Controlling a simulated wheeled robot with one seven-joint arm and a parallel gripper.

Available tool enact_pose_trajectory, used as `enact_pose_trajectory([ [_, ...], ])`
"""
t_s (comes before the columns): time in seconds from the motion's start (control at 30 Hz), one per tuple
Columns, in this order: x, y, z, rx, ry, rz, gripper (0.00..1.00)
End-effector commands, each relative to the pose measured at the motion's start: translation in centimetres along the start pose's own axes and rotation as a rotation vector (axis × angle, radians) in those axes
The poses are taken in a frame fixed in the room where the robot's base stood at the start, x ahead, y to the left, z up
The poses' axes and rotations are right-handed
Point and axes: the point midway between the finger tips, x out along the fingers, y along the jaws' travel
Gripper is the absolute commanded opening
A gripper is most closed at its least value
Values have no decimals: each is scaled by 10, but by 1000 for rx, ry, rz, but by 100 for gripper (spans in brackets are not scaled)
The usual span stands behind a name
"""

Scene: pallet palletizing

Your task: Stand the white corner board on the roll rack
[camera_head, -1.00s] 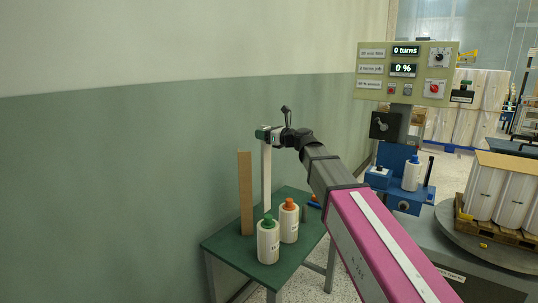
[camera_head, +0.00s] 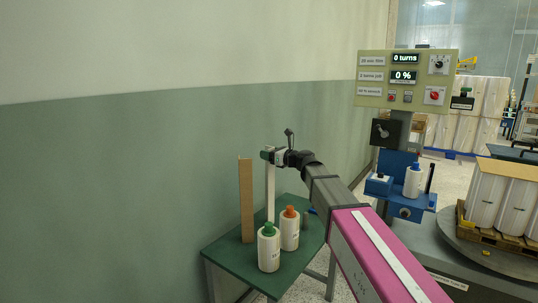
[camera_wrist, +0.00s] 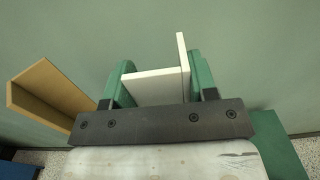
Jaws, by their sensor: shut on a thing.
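The white corner board (camera_head: 270,195) is upright above or on the green-topped table (camera_head: 225,262), behind the white rolls. Its lower end is hidden by a roll, so I cannot tell whether it touches the tabletop. My gripper (camera_head: 273,154) is shut on its upper end. In the wrist view my gripper (camera_wrist: 162,82) has its green fingers on either side of the white board (camera_wrist: 155,85), whose L-shaped end shows. I cannot tell for certain which stand is the roll rack; the green-topped table holds the rolls.
A brown corner board (camera_head: 246,200) stands upright left of the white one, also in the wrist view (camera_wrist: 50,92). A green-capped roll (camera_head: 268,250) and an orange-capped roll (camera_head: 289,231) stand in front. The green wall is close behind. A wrapping machine (camera_head: 405,80) is at right.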

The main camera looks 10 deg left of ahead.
Motion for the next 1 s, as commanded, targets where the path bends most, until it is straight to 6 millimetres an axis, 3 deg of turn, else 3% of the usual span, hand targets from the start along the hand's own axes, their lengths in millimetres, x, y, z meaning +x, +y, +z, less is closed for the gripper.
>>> enact_pose_trajectory([
  [0.17, 0, 0, -2, 0, 0, 0, 17],
  [0.2, 0, 0, -3, 0, 0, 0, 59],
  [0.27, 0, 0, -2, 0, 0, 0, 78],
  [0.63, 0, 0, 1, 0, 0, 0, 78],
  [0.77, -18, 1, 0, 0, 0, -2, 78],
  [1.0, -66, 2, 0, 0, 0, -2, 78],
])
